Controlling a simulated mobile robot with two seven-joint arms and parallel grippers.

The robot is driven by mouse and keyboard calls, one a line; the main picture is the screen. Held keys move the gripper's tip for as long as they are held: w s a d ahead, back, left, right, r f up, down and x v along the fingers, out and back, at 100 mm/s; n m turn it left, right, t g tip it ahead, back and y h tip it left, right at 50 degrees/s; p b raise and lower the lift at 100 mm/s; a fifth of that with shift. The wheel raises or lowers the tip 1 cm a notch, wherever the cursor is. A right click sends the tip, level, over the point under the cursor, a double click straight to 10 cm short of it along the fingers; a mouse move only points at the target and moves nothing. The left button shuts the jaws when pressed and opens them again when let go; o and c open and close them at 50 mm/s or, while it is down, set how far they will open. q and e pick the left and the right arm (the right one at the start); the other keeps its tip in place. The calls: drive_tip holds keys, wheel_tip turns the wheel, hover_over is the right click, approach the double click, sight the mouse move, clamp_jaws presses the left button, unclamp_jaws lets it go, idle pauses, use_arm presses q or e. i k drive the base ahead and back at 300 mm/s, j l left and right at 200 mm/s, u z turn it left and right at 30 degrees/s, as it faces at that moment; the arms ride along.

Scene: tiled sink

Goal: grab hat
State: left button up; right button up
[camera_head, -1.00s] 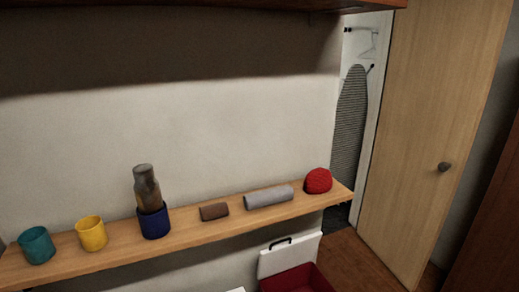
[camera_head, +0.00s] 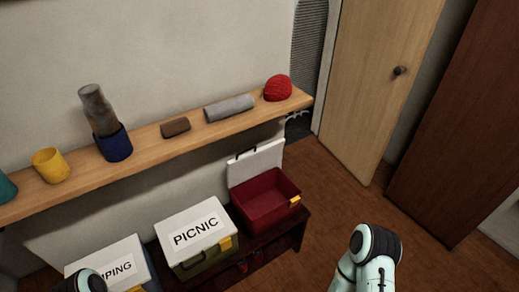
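A red knitted hat (camera_head: 278,88) sits at the right end of the wooden shelf (camera_head: 70,190) on the wall. Nothing touches it except the shelf. My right arm shows at the lower right, well below and to the right of the hat, but its gripper fingers are not visible. A dark rounded part of my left arm shows at the bottom left edge, in front of a box. Its gripper fingers are not visible either.
The shelf also holds a grey roll (camera_head: 230,107), a brown wallet-like item (camera_head: 175,127), a blue cup with a bottle (camera_head: 114,145) and a yellow cup (camera_head: 51,165). Below stand an open red box (camera_head: 266,201) and a closed PICNIC box (camera_head: 195,235). Floor at right is clear.

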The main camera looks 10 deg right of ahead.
sight(279, 86)
drive_tip(key=u, duration=0.5)
drive_tip(key=l+u, duration=0.6)
drive_tip(key=u, duration=0.15)
drive_tip(key=k+l+u, duration=0.15)
drive_tip(key=l+u, duration=0.2)
drive_tip(key=k+l+u, duration=0.2)
drive_tip(key=l, duration=0.25)
drive_tip(key=k+l+u, duration=0.25)
drive_tip(key=l, duration=0.2)
